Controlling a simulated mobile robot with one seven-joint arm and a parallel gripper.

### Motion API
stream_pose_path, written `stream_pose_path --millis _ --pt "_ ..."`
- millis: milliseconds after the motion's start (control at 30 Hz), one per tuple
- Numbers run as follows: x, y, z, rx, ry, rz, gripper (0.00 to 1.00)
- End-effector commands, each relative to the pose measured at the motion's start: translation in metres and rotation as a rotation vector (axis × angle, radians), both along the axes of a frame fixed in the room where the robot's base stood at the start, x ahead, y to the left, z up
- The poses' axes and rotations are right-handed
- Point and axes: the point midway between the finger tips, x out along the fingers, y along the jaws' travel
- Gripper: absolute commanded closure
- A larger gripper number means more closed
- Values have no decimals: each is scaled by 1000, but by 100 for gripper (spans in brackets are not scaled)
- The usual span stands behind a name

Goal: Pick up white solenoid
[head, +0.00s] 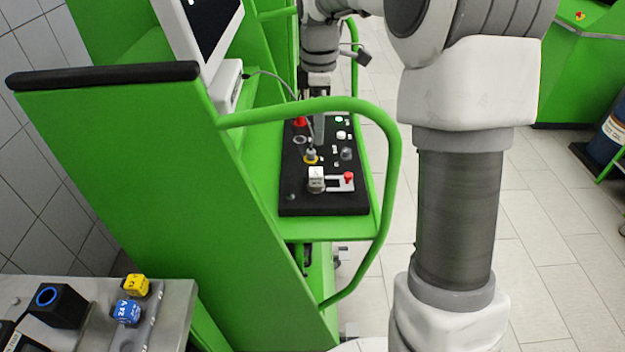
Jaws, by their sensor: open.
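The white solenoid (316,178) is a small white block with dark marking on its side. It sits at the near end of the black panel (325,203), left of a small red knob. My gripper (316,138) points down over the farther part of the panel, beyond the solenoid in the picture and apart from it. The jaws are open, and I see nothing held between them. The fingertips are small and partly lost against the dark panel.
A green rail (392,190) curves around the panel's right side. A red knob (348,176) and a yellow-based fitting (311,156) are close to the solenoid. A yellow coil (136,285) and a blue coil (127,312) are on a metal bench at lower left. A monitor stands upper left.

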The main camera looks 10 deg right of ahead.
Motion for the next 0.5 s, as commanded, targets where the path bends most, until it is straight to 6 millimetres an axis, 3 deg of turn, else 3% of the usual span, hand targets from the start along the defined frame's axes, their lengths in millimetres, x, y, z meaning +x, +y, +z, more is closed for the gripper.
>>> stream_pose_path --millis 100,300,500 --pt "-1 0 -29 0 5 0 22" --pt "-1 0 -68 0 5 0 22" --pt "-1 0 -86 -1 1 0 22"
